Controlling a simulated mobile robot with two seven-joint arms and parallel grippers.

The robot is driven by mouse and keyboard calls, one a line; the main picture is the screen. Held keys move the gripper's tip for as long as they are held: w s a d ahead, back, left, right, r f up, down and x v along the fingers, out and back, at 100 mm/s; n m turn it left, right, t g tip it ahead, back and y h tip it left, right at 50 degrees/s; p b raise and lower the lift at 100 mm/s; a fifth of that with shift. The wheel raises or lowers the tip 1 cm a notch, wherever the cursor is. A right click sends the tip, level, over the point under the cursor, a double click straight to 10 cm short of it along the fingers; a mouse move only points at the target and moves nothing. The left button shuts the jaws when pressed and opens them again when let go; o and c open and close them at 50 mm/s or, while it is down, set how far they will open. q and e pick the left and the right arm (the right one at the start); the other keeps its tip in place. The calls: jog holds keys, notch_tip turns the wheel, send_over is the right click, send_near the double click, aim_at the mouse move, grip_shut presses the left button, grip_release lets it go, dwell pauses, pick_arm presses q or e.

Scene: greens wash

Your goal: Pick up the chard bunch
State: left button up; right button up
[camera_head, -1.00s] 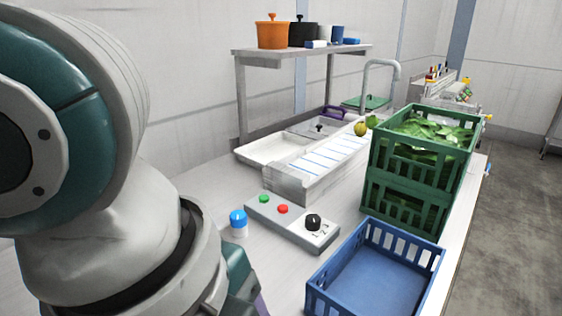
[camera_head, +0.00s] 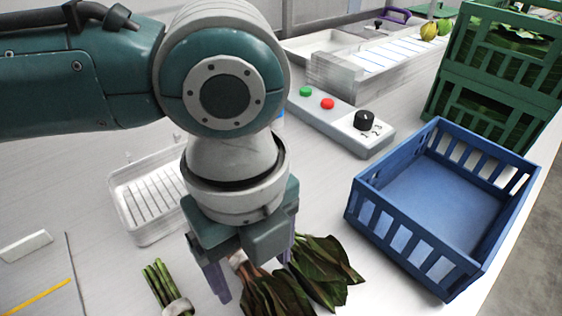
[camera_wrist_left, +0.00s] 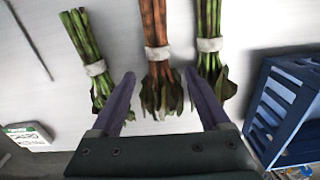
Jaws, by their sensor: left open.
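Three tied bunches lie on the white worktop. The middle one has reddish stems, a pale band and dark leaves; I take it as the chard bunch (camera_wrist_left: 157,54), and its leaves also show in the head view (camera_head: 272,292). A green-stemmed bunch lies on each side of it, one left (camera_wrist_left: 95,68) and one right (camera_wrist_left: 209,46). My left gripper (camera_head: 256,275) is open above the reddish bunch. In the left wrist view its fingers (camera_wrist_left: 159,74) frame this bunch's leaves and band; contact cannot be told. My right gripper is not in view.
An empty blue crate (camera_head: 440,190) stands to the right, with stacked green crates (camera_head: 490,75) behind it. A control box (camera_head: 340,122) with buttons and a knob is behind the bunches. A white ribbed tray (camera_head: 150,205) sits to the left, partly behind my arm.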

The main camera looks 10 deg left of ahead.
pick_arm(q)
jog(key=shift+f, duration=0.9)
jog(key=shift+c, duration=0.2)
grip_shut()
